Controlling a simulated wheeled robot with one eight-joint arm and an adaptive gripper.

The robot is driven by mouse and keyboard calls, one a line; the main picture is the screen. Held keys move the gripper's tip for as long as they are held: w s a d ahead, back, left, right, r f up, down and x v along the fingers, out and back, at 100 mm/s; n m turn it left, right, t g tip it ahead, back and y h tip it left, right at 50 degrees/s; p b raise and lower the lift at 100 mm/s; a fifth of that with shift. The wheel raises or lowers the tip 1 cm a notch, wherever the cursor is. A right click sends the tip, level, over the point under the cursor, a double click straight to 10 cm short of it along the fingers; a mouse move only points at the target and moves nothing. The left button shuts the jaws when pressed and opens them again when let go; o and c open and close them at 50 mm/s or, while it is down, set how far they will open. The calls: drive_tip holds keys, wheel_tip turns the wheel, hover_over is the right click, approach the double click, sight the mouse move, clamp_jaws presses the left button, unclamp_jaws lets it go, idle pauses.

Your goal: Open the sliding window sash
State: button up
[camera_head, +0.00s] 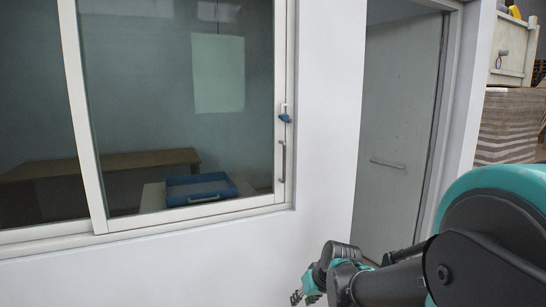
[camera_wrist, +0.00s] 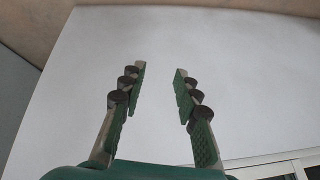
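The sliding window sash (camera_head: 102,180) is a white-framed glass pane in the white wall, filling the left of the head view. It looks shut against the right side of the frame. A vertical grey bar handle (camera_head: 282,162) sits low on its right stile, with a small blue latch (camera_head: 284,117) above it. My gripper (camera_head: 296,297) is low in the head view, below and right of the sash, apart from the handle. In the wrist view my gripper (camera_wrist: 158,75) shows two spread fingers with nothing between them, facing blank white wall. A corner of white frame (camera_wrist: 290,165) shows at lower right there.
A grey door (camera_head: 400,130) with a bar handle stands right of the window. Behind the glass are a brown bench (camera_head: 120,161) and a blue tray (camera_head: 180,198). A white wooden crate (camera_head: 512,50) sits on stacked sacks (camera_head: 508,125) at far right.

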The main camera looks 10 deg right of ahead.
drive_tip(key=w+a+r+n+t+y, duration=0.2)
drive_tip(key=w+r+y, duration=0.1)
drive_tip(key=w+r, duration=0.4)
drive_tip(key=n+t+y, duration=0.2)
drive_tip(key=t+y, duration=0.1)
drive_tip(key=t, duration=0.6)
approach(285, 164)
drive_tip(key=x, duration=1)
drive_tip(key=shift+w+f, duration=0.1)
drive_tip(key=shift+w, duration=0.2)
clamp_jaws()
